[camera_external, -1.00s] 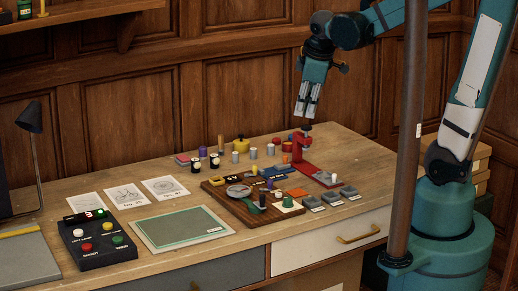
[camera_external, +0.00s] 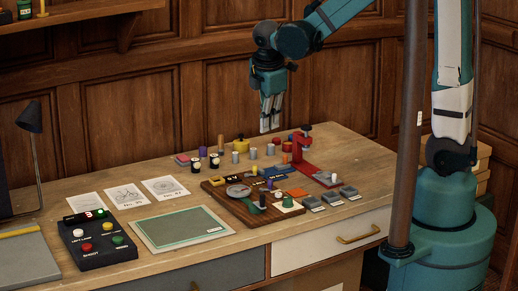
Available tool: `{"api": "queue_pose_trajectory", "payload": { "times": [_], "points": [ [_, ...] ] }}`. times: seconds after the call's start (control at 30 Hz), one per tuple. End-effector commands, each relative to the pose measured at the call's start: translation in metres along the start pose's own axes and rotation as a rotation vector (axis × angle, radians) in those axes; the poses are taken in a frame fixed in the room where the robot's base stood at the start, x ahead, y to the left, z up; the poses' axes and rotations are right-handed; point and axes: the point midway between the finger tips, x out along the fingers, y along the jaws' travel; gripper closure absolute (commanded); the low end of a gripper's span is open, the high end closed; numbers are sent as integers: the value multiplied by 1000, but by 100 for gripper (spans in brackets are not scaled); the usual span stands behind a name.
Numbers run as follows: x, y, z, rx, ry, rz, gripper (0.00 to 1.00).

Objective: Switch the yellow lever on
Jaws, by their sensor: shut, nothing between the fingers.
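My gripper (camera_external: 269,128) is shut and empty, pointing down in the air above the back part of the desk. It is higher than the small things on the desk and apart from them. A wooden board (camera_external: 226,207) lies below and in front of it with many small parts on it. Another yellow piece (camera_external: 254,169) stands at the board's back edge. The lever's position is too small to read.
A red stand (camera_external: 308,158) rises at the right of the board. Several grey boxes (camera_external: 331,199) line its right front. Bottles and small cylinders (camera_external: 235,157) stand behind it. A black button box (camera_external: 97,243) and a green mat (camera_external: 180,228) lie left.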

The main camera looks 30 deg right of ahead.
Motion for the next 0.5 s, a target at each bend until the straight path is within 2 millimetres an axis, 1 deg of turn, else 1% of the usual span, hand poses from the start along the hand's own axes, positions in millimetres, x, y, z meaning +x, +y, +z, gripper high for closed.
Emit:
{"api": "queue_pose_trajectory", "payload": {
  "times": [0.03, 0.5],
  "points": [
    [1, 2, -8, -30, -6, -3, 100],
    [22, 3, -64, -321, -69, -43, 100]
  ]
}}
